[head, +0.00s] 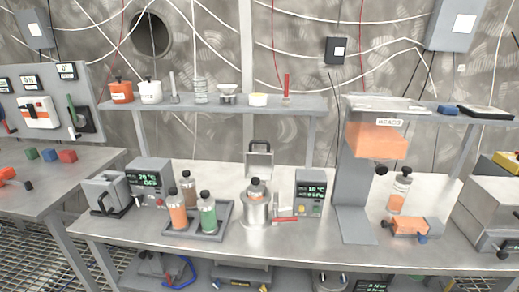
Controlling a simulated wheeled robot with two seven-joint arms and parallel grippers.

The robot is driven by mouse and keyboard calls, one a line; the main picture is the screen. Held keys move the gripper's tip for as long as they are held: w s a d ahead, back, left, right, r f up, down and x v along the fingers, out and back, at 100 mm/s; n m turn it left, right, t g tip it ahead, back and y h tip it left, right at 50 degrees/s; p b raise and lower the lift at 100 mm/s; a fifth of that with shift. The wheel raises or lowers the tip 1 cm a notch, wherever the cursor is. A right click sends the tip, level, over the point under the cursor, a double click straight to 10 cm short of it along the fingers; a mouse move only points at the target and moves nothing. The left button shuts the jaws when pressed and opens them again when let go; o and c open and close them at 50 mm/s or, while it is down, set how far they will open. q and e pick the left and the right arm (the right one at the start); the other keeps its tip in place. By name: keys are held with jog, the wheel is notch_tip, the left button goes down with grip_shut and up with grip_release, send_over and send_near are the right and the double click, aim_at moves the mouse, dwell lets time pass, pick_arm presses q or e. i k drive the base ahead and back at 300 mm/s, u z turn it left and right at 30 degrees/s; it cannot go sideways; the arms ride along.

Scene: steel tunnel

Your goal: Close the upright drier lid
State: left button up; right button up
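The drier appears to be the round steel pot (257,212) near the middle of the bench. A flat pale grey lid (259,166) with a dark handle on top stands upright at the pot's rear edge, so the pot is open. A bottle (256,190) with a dark cap and an orange-brown band sits in the pot's mouth; its lower part is hidden by the wall. Neither of my grippers shows in the head view.
Left of the pot, a grey tray (185,232) holds several capped bottles. A display box (310,193) stands close on the right, with a red-handled tool (285,219) between. A grey press stand (352,200) is farther right. The shelf (215,106) runs above and behind.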

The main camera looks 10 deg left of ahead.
aim_at(258, 163)
jog(key=k, duration=0.65)
jog(key=u, duration=0.7)
jog(key=i, duration=0.95)
jog(key=u, duration=0.55)
